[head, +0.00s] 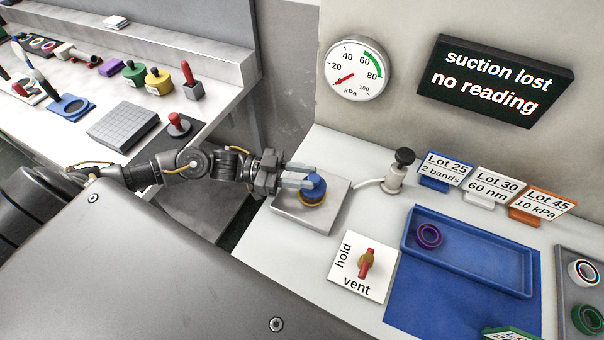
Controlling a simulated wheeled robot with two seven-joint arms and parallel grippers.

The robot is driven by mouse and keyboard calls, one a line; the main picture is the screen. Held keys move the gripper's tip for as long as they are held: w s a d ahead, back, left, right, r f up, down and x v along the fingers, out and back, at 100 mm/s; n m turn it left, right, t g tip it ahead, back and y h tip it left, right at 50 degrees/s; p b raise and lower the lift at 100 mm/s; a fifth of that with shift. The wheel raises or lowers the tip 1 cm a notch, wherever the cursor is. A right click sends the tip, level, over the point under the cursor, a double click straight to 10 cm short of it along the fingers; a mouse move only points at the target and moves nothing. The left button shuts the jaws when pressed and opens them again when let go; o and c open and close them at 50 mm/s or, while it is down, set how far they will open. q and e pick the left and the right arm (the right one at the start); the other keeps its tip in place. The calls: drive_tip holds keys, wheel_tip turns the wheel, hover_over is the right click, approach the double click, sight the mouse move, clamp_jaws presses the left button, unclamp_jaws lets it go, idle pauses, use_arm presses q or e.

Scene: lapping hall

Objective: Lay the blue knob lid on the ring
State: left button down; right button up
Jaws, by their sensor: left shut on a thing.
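The blue knob lid (315,186) is over the grey plate at the near-left end of the right-hand bench. My left gripper (300,180) reaches in from the left and is shut on the lid. A yellow-orange ring (309,205) shows as a thin edge just below the lid, on the grey plate (292,215). The lid hides most of the ring. I cannot tell whether the lid touches the ring or hangs slightly above it. My right gripper is not in view.
A black-topped valve (397,172) with a pipe stands right of the plate. A red-handled hold/vent switch (366,263) is in front. A blue tray (480,262) holds a purple ring (429,235). The gauge (356,70) needle points low; the sign (494,80) reads "suction lost no reading".

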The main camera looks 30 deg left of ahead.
use_arm(q)
drive_tip(key=shift+f, duration=0.15)
drive_tip(key=c, duration=1.1)
unclamp_jaws()
drive_tip(key=b+v, duration=0.2)
drive_tip(key=v, duration=1)
